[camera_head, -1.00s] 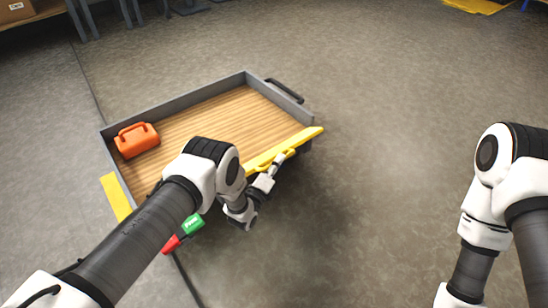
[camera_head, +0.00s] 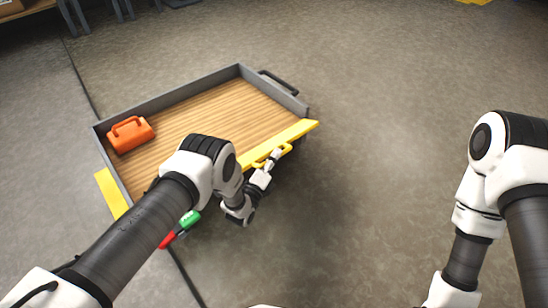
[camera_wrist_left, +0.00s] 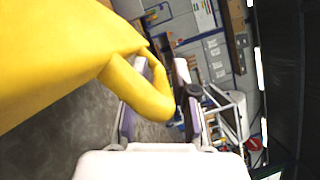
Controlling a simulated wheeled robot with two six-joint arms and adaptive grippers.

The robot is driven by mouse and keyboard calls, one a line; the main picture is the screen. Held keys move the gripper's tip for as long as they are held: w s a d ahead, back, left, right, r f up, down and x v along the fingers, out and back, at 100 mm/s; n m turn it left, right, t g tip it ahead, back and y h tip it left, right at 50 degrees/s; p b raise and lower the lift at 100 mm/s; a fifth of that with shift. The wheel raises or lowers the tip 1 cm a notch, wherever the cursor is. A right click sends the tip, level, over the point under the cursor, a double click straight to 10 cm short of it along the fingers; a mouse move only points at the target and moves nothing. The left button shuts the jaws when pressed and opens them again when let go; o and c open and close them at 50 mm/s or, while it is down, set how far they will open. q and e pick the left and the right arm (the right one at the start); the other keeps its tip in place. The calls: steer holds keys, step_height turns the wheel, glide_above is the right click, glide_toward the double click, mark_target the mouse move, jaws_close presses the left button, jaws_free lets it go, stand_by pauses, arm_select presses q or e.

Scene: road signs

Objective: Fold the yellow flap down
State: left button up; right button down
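A long yellow flap (camera_head: 298,131) runs along the near right edge of the wood-floored grey tray (camera_head: 240,73). It sticks up and outward there. A yellow loop handle (camera_head: 285,149) stands out from it. My left gripper (camera_head: 275,157) is at this handle, on the flap's outer side. In the left wrist view the flap (camera_wrist_left: 50,50) fills the upper left, and its loop handle (camera_wrist_left: 145,95) reaches across the gap between my fingers. The fingers stand apart, so the gripper looks open; contact is unclear. My right arm shows at the right; its gripper is out of frame.
An orange case (camera_head: 131,136) with a handle sits in the tray's left corner. A second yellow strip (camera_head: 111,192) lies along the left side. A green and a red item (camera_head: 188,220) show by the near edge. A dark handle (camera_head: 280,82) is at the far side. The floor to the right is clear.

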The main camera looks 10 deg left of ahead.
arm_select(q)
steer(key=v, duration=1.2)
